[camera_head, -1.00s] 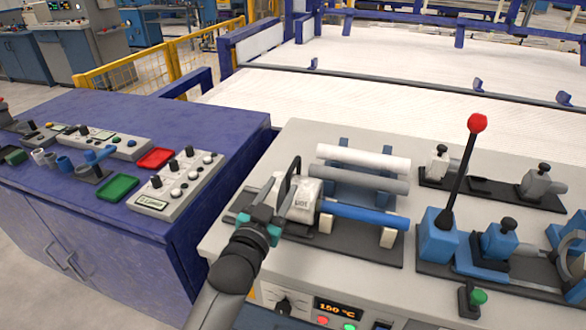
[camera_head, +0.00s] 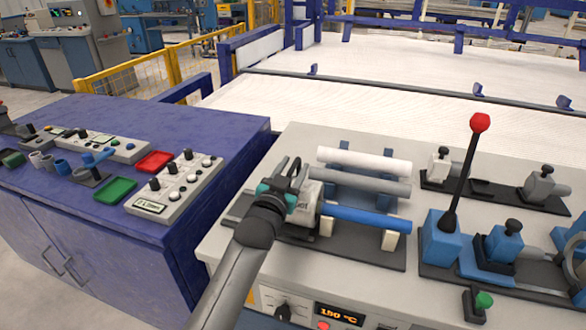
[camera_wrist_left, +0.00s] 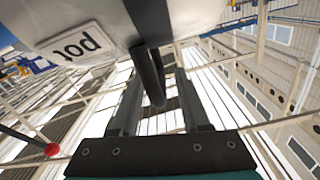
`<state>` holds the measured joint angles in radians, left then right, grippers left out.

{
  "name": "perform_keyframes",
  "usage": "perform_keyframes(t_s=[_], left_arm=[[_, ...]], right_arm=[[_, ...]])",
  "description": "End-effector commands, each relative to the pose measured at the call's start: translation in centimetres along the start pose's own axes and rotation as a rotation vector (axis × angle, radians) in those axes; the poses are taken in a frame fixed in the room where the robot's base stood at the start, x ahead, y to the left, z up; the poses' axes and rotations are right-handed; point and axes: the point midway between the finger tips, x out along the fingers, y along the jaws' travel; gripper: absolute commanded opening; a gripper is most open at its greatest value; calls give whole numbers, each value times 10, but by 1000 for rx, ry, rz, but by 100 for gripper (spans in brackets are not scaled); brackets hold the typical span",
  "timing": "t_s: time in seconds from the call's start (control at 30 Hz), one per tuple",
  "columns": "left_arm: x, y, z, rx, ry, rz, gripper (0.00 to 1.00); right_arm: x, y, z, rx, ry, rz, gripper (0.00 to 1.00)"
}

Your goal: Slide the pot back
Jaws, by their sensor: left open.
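The pot (camera_head: 309,204) is a light grey block-like body on a dark base plate at the left of the grey bench, left of the pipes. It fills the top of the left wrist view, where its "pot" label (camera_wrist_left: 72,47) shows. A dark bar, which looks like its handle (camera_wrist_left: 150,75), hangs down between my fingers there. My left gripper (camera_head: 287,178) is at the pot's left side and covers part of it. Its two fingers stand apart on either side of the bar. Whether they touch the bar is not clear. My right gripper is not in view.
White (camera_head: 364,162), grey (camera_head: 360,180) and blue (camera_head: 365,218) pipes lie on supports right of the pot. A red-knobbed lever (camera_head: 463,180) stands further right. A blue cabinet (camera_head: 220,130) with trays and a control box is at the left.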

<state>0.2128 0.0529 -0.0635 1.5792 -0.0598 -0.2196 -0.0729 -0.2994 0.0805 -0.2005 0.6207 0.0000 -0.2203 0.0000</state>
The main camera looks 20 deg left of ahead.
Motion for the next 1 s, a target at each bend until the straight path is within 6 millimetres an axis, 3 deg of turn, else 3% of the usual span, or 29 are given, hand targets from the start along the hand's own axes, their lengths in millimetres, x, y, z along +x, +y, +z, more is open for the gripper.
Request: perform_keyframes(t_s=[0.07, 0.47, 1.0], left_arm=[[0, 0, 0, 0, 0, 0, 45], [0, 0, 0, 0, 0, -1, 0], [0, -1, 0, 2, 1, -1, 0]], right_arm=[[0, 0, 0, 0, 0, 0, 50], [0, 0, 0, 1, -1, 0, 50], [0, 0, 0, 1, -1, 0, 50]])
